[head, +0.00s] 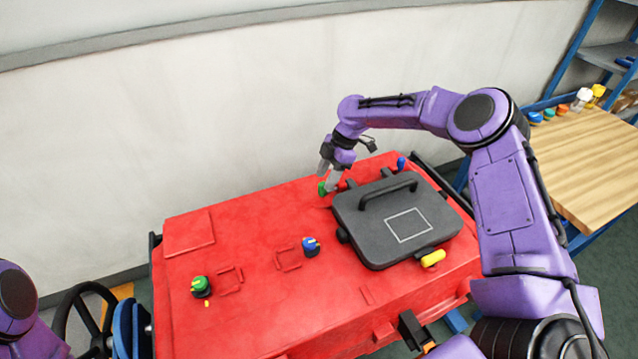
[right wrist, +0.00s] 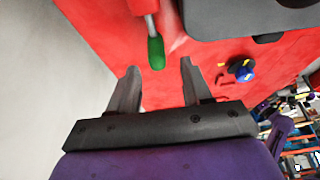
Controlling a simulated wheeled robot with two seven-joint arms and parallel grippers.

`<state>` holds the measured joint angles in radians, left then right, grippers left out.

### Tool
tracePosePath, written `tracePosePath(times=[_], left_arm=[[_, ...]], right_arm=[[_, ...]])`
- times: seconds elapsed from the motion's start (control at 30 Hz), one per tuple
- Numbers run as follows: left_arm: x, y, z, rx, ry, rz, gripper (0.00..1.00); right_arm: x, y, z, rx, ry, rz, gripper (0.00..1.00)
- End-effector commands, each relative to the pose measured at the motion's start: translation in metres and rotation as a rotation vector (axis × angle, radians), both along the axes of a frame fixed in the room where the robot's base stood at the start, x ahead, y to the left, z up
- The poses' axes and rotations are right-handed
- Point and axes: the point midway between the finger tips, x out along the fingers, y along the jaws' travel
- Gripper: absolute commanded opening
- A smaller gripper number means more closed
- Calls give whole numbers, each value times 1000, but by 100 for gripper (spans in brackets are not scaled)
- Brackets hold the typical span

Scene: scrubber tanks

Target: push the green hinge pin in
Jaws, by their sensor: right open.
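The green hinge pin (head: 322,188) is at the back left corner of the dark grey lid (head: 385,240) on the red tank body. In the right wrist view the green grip of the pin (right wrist: 156,53) is at the end of a bare metal rod. My right gripper (head: 329,177) is at the pin, partly covering it in the head view. Its jaws are open, and in the wrist view the green end lies just beyond and between the fingertips (right wrist: 159,69). I cannot tell whether a finger touches it. My left gripper is not in view.
A blue pin (head: 401,163) is at the lid's back right, and a yellow grip (head: 433,258) is at its front. A green knob (head: 201,287) and a blue knob (head: 310,246) stand on the red top. A pale wall (head: 180,120) rises behind. A wooden bench (head: 585,160) is at right.

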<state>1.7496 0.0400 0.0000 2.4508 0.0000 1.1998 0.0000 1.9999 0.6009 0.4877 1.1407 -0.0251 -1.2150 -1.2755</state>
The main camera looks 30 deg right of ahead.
Motion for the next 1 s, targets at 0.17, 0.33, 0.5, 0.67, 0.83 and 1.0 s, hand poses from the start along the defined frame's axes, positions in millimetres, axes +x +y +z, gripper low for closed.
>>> tracePosePath(times=[0.17, 0.33, 0.5, 0.67, 0.83, 1.0], left_arm=[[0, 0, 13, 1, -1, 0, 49], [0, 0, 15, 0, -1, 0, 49], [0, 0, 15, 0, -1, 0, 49], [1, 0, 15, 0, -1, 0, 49], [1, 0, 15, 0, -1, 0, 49], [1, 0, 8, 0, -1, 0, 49]], right_arm=[[0, 14, -31, -1, 3, 0, 49], [1, 20, -46, 0, 0, 1, 49], [2, 20, -48, 0, -2, -1, 49], [2, 20, -48, 0, -1, 0, 23], [1, 20, -48, 0, -1, 0, 0], [2, 9, -50, -1, -2, -4, 0]])
